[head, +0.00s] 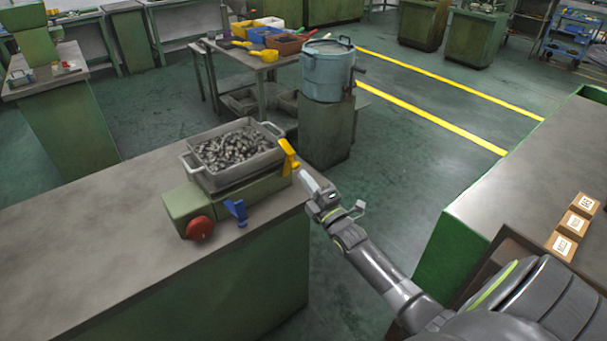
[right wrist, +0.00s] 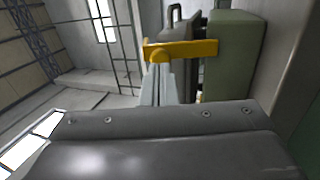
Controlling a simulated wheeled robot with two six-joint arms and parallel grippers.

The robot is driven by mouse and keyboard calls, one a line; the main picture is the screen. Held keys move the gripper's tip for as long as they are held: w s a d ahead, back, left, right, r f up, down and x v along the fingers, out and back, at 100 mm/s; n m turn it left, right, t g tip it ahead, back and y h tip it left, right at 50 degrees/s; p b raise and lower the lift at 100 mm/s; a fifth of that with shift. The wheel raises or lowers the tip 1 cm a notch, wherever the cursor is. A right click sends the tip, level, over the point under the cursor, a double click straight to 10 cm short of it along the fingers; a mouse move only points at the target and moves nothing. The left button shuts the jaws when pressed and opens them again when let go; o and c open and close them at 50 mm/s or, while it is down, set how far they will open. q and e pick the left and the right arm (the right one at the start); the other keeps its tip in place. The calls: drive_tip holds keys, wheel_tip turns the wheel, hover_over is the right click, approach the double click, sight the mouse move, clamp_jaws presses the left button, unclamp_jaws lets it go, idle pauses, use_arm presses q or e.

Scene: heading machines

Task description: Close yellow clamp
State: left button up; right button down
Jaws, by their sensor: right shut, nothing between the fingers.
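The yellow clamp (head: 289,156) stands tilted at the right end of the green fixture (head: 236,193), beside the grey bin of metal parts. In the right wrist view the yellow clamp (right wrist: 182,49) lies across the picture, just beyond my fingertips. My right gripper (head: 303,176) is just right of and below the clamp in the head view. Its fingers (right wrist: 157,82) are together with nothing between them. I cannot tell whether the fingertips touch the clamp. My left gripper is not in view.
The grey bin (head: 184,160) sits on the fixture. A blue clamp (head: 237,211) and a red knob (head: 200,228) are at its front. The workbench (head: 90,248) is clear to the left. Small boxes (head: 575,224) stand on a right-hand bench. A blue pot (head: 328,72) stands behind.

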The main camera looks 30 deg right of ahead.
sight(297, 164)
drive_tip(key=shift+x, duration=0.8)
drive_tip(key=p, duration=0.2)
drive_tip(key=r+g+p, duration=0.1)
drive_tip(key=p, duration=0.1)
drive_tip(key=shift+w+r, duration=0.3)
drive_tip(key=shift+w, duration=0.05)
drive_tip(key=shift+w+r+p, duration=0.2)
drive_tip(key=shift+r+p, duration=0.05)
drive_tip(key=shift+p, duration=0.05)
drive_tip(key=shift+w+a+r, duration=0.1)
drive_tip(key=shift+w+r, duration=0.25)
drive_tip(key=shift+w, duration=0.25)
drive_tip(key=shift+s, duration=0.1)
